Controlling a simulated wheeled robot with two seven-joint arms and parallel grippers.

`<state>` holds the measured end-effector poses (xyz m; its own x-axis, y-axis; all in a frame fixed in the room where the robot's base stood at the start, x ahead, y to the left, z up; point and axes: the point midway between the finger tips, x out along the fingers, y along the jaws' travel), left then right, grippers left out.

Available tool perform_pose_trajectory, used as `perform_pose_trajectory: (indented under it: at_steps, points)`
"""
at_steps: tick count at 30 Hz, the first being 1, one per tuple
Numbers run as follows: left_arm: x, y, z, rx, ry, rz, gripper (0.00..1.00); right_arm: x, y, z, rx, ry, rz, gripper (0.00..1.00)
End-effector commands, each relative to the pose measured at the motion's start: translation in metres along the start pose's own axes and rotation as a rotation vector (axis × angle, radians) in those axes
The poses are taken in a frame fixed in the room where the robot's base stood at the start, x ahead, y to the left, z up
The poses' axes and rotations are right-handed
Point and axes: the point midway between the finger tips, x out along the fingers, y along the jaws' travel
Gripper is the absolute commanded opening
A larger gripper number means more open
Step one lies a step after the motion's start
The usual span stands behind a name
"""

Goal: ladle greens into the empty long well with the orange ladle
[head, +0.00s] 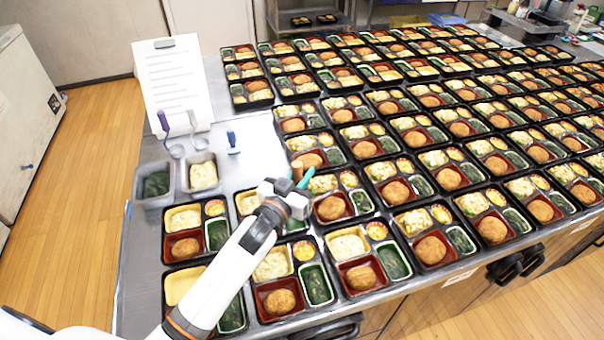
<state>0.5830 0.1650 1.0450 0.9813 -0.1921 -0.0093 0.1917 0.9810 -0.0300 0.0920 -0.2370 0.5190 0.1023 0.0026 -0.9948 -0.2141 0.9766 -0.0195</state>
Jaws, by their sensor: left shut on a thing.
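My left gripper (296,188) reaches in over the trays from the lower left, shut on an upright orange-brown handle (297,170). The lower part of this tool is hidden behind the gripper, so I cannot see its bowl or any load. A teal piece (306,178) shows beside the handle; I cannot tell what it is. Dark greens (156,184) lie in a grey bin (141,198) at the left. The front left tray's long well (232,315) holds greens. I cannot make out an empty long well; my arm hides parts of the nearest trays. My right gripper is out of view.
A bin of pale food (203,175) stands beside the greens. A purple ladle (163,122) and a grey ladle (192,122) stand behind the bins. A blue-handled tool (232,140) stands nearby. A white sheet (174,80) stands behind. Filled trays crowd the table's right side.

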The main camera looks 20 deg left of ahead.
Motion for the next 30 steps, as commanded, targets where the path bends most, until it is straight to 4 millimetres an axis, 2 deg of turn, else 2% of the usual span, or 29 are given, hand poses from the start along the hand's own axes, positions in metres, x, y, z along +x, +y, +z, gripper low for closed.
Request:
perform_pose_trajectory:
  at_steps: [1, 14, 28, 30]
  points:
    - [0.002, 0.006, 0.005, -0.038, 0.008, 0.001, 0.0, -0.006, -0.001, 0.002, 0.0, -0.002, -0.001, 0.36]
    - [0.011, 0.043, -0.008, -0.392, 0.104, 0.001, 0.0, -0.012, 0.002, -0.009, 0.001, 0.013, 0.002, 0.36]
    - [0.02, 0.076, -0.037, -0.736, 0.196, 0.001, 0.0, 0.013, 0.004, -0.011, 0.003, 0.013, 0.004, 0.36]
    - [0.021, 0.08, -0.04, -0.788, 0.211, 0.002, 0.0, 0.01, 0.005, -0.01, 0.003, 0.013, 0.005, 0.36]
